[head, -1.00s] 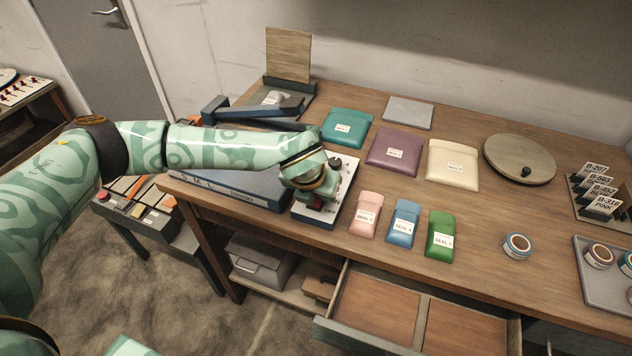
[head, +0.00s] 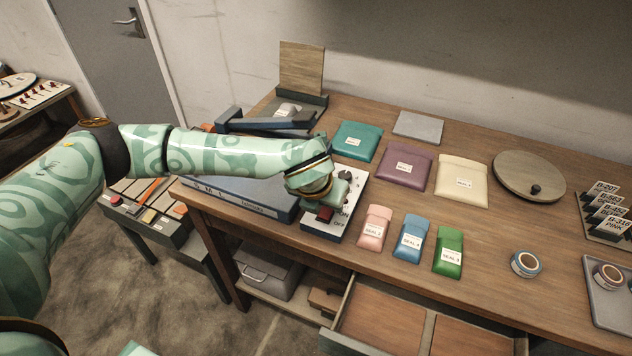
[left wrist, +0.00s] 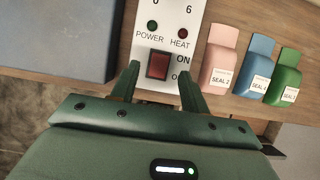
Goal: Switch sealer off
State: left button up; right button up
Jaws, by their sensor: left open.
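The sealer's control panel (head: 349,221) is a light plate on the bench near its front edge, beside the blue sealer body (head: 236,199). In the left wrist view, the panel (left wrist: 146,39) carries a red rocker switch (left wrist: 158,66) with ON and partly hidden OFF lettering to its right. A dark green POWER lamp (left wrist: 152,25) and a dark red HEAT lamp (left wrist: 182,33) sit above it. My left gripper (left wrist: 160,72) is open, its fingers on either side of the switch. Whether they touch it I cannot tell. My right gripper is not in view.
Pink (head: 374,228), blue (head: 411,237) and green (head: 448,251) pouches lie right of the panel. Larger pouches, a round wooden board (head: 528,176) and a tape roll (head: 526,263) lie farther along. An open drawer (head: 385,318) juts out below the bench's front edge.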

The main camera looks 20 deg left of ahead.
pick_arm(q)
jog(key=p+v, duration=0.2)
jog(key=v, duration=1.1)
jog(key=shift+f, duration=0.1)
